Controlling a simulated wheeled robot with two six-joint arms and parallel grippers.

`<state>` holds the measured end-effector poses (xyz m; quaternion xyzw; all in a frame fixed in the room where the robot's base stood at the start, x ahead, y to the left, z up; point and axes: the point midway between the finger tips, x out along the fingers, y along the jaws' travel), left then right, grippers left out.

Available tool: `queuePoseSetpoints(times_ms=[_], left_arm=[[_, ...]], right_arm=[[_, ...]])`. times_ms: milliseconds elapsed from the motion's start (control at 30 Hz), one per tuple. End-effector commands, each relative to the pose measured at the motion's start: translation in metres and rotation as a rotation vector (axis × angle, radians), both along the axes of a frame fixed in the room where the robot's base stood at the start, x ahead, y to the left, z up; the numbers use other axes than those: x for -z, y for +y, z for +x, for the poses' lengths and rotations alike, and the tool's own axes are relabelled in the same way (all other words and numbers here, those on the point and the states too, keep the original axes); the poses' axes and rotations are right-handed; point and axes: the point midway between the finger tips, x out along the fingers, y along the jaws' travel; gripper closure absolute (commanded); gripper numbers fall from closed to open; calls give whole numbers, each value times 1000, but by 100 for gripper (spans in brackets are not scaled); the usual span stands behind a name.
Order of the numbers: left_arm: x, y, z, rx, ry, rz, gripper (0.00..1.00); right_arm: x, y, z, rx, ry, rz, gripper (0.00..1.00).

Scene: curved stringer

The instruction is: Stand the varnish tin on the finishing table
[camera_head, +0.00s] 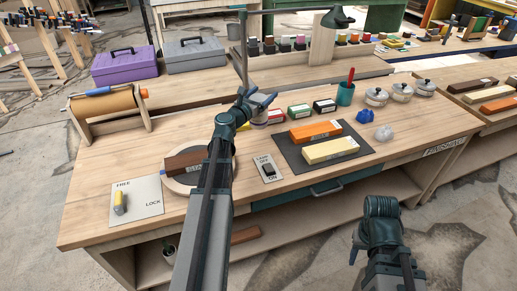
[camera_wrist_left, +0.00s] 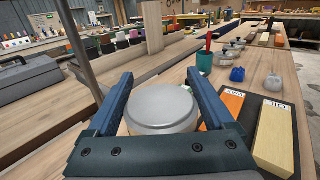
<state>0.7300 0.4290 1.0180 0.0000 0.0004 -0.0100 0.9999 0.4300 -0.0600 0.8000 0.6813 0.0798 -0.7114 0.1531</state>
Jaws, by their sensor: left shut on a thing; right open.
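My left gripper (camera_wrist_left: 158,95) is shut on a round tin with a silver-grey lid (camera_wrist_left: 161,108), which I take for the varnish tin. The tin sits between the two blue fingers, seen from above; its lower part is hidden. In the head view my left gripper (camera_head: 259,97) is over the back middle of the wooden bench (camera_head: 230,205), and the held tin (camera_head: 264,99) shows only partly. Whether its bottom touches anything is hidden. My right gripper (camera_head: 354,246) is open and empty, low in front of the bench.
Small coloured boxes (camera_head: 299,110), a teal cup (camera_head: 345,94) and lidded jars (camera_head: 401,92) stand along the bench back. A lamp post (camera_head: 243,50) rises behind my left gripper. The bench's front right is clear.

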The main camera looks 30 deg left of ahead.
Motion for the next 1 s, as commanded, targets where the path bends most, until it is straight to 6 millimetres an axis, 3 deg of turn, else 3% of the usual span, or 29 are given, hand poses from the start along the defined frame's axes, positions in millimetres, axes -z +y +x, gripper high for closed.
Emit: queuePoseSetpoints(times_ms=[167,533,833,1000], left_arm=[[7,0,-1,0,0,-1,100],[59,0,-1,-1,0,-1,100],[64,0,-1,-1,0,-1,100],[80,0,-1,-1,0,-1,100]], right_arm=[[7,0,0,0,0,0,50],[59,0,0,0,0,0,50],[64,0,0,0,0,0,50],[80,0,0,0,0,0,50]])
